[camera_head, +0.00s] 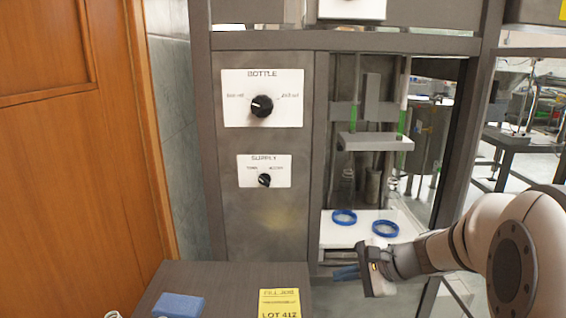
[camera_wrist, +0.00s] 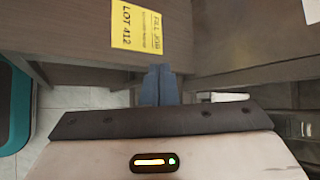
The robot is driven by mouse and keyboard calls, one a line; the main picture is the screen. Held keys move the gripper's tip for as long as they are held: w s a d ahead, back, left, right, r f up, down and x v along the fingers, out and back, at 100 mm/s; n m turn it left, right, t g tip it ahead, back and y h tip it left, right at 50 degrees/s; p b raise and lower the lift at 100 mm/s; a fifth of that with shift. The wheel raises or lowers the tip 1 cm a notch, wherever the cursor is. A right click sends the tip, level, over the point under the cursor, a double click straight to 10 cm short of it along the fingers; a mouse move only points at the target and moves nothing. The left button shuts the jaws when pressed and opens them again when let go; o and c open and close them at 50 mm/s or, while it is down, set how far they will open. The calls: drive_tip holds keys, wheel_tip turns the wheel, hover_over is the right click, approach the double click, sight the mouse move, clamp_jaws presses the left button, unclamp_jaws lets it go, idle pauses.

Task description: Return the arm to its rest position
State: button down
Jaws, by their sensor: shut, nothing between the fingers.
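My gripper (camera_head: 346,273) is at the lower right of the head view, at the end of my pale arm. Its blue-grey fingers point left and are shut with nothing between them. In the wrist view the closed fingers (camera_wrist: 160,85) show at the centre, over the edge of the dark cabinet top. In the head view the gripper is in front of and below the white shelf of the machine, apart from the rings on it.
Two blue rings (camera_head: 344,217) (camera_head: 385,228) lie on the white shelf (camera_head: 335,237). A panel has a BOTTLE knob (camera_head: 262,106) and a SUPPLY knob (camera_head: 264,180). A yellow LOT 412 note (camera_head: 280,302) and a blue block (camera_head: 179,305) lie on the dark cabinet top (camera_head: 225,280).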

drive_tip(key=s+r+n+g+h+p, duration=0.1)
drive_tip(key=s+r+n+h+p, duration=0.3)
drive_tip(key=s+n, duration=0.3)
drive_tip(key=s+d+r+n+g+h+p, duration=0.1)
drive_tip(key=s+r+n+h+p, duration=0.3)
drive_tip(key=s, duration=0.7)
wheel_tip(320, 180, up, 3)
drive_tip(key=n+g+p, duration=0.1)
drive_tip(key=n+p, duration=0.1)
drive_tip(key=n, duration=0.1)
drive_tip(key=shift+d+n+h+p, duration=0.3)
drive_tip(key=shift+h+p, duration=0.05)
drive_tip(key=shift+h, duration=0.05)
